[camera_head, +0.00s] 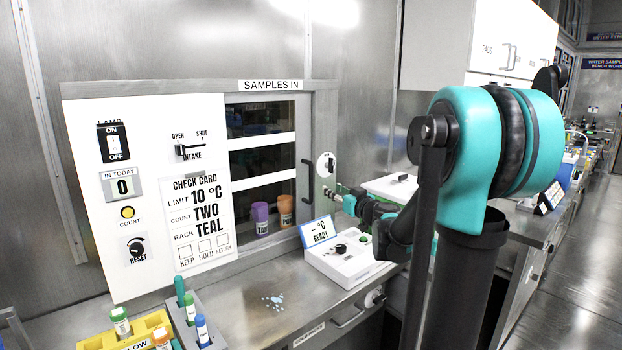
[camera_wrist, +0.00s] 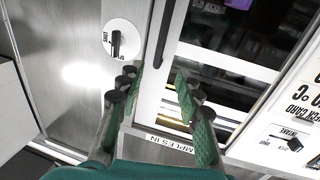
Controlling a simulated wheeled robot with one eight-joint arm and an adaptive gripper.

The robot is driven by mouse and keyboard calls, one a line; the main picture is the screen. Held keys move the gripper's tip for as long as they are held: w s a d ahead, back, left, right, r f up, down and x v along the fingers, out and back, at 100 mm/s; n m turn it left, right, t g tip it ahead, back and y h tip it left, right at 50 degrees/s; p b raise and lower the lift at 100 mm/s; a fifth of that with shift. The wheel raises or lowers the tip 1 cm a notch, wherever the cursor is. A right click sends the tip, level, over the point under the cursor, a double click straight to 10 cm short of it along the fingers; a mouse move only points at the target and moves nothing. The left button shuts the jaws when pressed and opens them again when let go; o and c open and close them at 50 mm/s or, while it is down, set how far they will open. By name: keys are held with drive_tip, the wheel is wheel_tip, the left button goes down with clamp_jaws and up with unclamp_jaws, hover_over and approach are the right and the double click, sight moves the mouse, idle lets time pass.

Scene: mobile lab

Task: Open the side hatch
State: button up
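The side hatch is a framed window under a "SAMPLES IN" sign (camera_head: 270,85), which shows upside down in the wrist view (camera_wrist: 168,144). Its dark vertical handle (camera_head: 307,177) is on the right of the window; it also shows in the wrist view (camera_wrist: 168,30). The window looks closed. A white dial with a black knob (camera_head: 327,164), marked "SHUT", is on the wall right of the handle; it also shows in the wrist view (camera_wrist: 117,42). My gripper (camera_head: 338,194) is beside the dial and handle. In the wrist view its green-padded fingers (camera_wrist: 163,90) are apart and empty, with the handle's end beyond them.
Purple (camera_head: 260,214) and orange (camera_head: 286,210) containers stand behind the window. A "READY" device (camera_head: 345,262) is on the bench below my gripper. Tube racks (camera_head: 150,330) stand front left.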

sight(312, 177)
drive_tip(key=x, duration=1.6)
drive_tip(key=shift+w+a+f, duration=0.1)
drive_tip(key=shift+w+a, duration=0.15)
drive_tip(key=shift+w, duration=0.1)
clamp_jaws()
